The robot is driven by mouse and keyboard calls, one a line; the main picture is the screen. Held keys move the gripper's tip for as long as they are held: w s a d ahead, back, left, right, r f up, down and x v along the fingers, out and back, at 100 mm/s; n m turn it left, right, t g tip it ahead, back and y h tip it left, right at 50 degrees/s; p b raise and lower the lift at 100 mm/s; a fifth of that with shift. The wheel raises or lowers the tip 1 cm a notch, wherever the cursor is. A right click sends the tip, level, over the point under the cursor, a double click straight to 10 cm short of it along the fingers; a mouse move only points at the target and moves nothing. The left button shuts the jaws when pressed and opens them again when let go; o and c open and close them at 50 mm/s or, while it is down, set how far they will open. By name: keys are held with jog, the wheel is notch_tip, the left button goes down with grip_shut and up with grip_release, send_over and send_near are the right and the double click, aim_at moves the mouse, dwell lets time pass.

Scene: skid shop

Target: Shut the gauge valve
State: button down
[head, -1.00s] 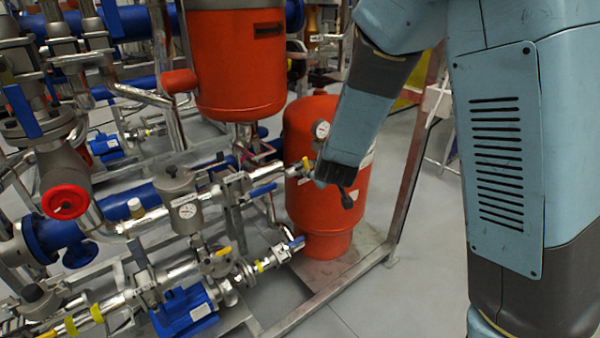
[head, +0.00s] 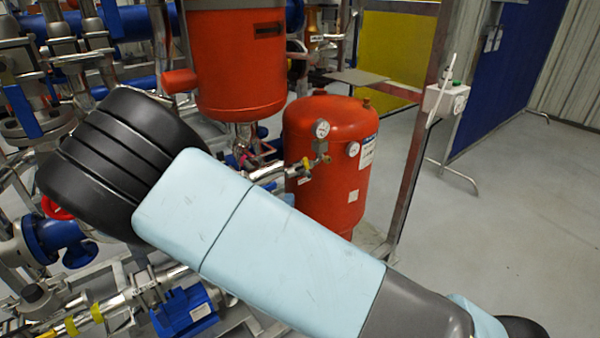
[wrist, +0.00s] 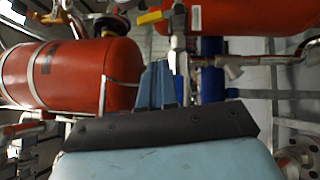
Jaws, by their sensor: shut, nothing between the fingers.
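A small valve with a yellow handle (head: 306,163) sits on the pipework just below a round white gauge (head: 321,129), at the front of the lower red tank (head: 345,195). In the wrist view a yellow handle (wrist: 150,17) shows at the top, a little above my fingers; it looks like the same valve. My gripper (wrist: 158,84) shows in the wrist view with its blue-grey fingers shut and empty. It appears apart from the handle, though depth is hard to judge. In the head view my arm hides the gripper and much of the pipework.
An upper red tank (head: 235,60) hangs left of the valve. A second gauge (head: 353,149) is on the lower tank. A metal frame post (head: 420,130) stands to the right, with open grey floor (head: 520,220) beyond. A blue pump (head: 187,313) sits low at left.

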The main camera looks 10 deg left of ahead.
jog(key=n, duration=0.1)
send_near(300, 171)
notch_tip(300, 171, up, 5)
jog(key=w, duration=0.2)
jog(key=shift+w+d+r+t+y, duration=0.25)
jog(key=shift+w+d+t+y, duration=0.2)
jog(key=shift+w, duration=0.3)
